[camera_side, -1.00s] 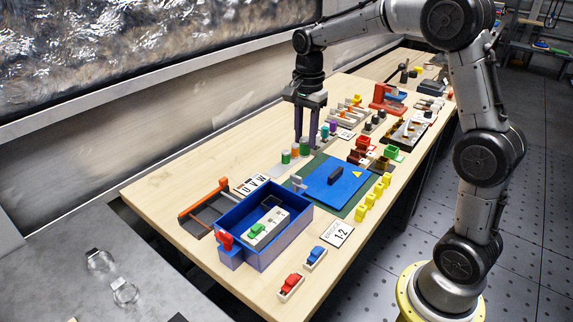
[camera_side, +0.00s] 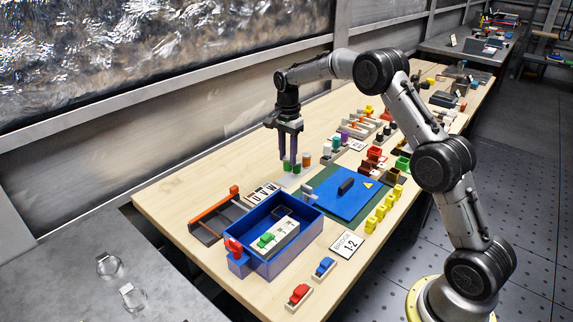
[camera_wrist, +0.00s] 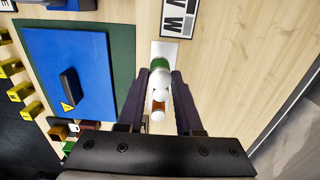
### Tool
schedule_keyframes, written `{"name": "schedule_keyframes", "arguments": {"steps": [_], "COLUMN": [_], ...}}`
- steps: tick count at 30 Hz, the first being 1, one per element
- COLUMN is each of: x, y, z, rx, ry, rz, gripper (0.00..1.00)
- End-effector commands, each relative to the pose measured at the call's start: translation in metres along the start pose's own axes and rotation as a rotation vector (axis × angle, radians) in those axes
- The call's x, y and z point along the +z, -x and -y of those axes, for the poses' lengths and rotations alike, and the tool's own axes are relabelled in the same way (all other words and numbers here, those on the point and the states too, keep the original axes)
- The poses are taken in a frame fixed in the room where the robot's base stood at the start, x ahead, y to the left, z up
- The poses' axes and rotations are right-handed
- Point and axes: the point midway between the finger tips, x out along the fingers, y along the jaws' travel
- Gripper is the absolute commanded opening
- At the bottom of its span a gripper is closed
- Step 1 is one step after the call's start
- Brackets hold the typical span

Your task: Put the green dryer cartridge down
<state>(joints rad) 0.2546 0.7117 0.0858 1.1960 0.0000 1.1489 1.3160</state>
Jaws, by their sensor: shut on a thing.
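My gripper (camera_side: 291,167) points straight down at the row of dryer cartridges, in the middle of the table. Its dark fingers are shut on a green cartridge (camera_wrist: 160,64), whose white rounded top shows between them in the wrist view. In the side view green (camera_side: 287,166) shows at the fingertips, low over the table. Another green body stands close beside it, partly hidden by a finger. An orange cartridge (camera_side: 307,159) with a white top stands just behind; it also shows in the wrist view (camera_wrist: 159,105). I cannot tell whether the held cartridge touches the pale plate (camera_wrist: 165,48) under it.
A lettered card (camera_side: 262,194) lies to the left. A blue open box (camera_side: 300,238) stands in front, and a blue panel on a green mat (camera_side: 322,208) lies to the right. Racks with coloured parts stand behind. Bare wood (camera_side: 225,172) is free at the back left.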

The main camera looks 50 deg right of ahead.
Motion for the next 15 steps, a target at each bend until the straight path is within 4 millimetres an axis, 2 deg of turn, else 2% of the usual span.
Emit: {"name": "schedule_keyframes", "arguments": {"steps": [5, 11, 15], "x": [-0.002, -0.002, -0.002], "y": [-0.009, -0.035, -0.038], "z": [0.007, 0.006, 0.007], "rx": [0.000, 0.001, -0.002], "ry": [0.000, 0.000, 0.000], "rz": [0.000, 0.000, 0.000], "gripper": [0.00, 0.00, 0.00]}}
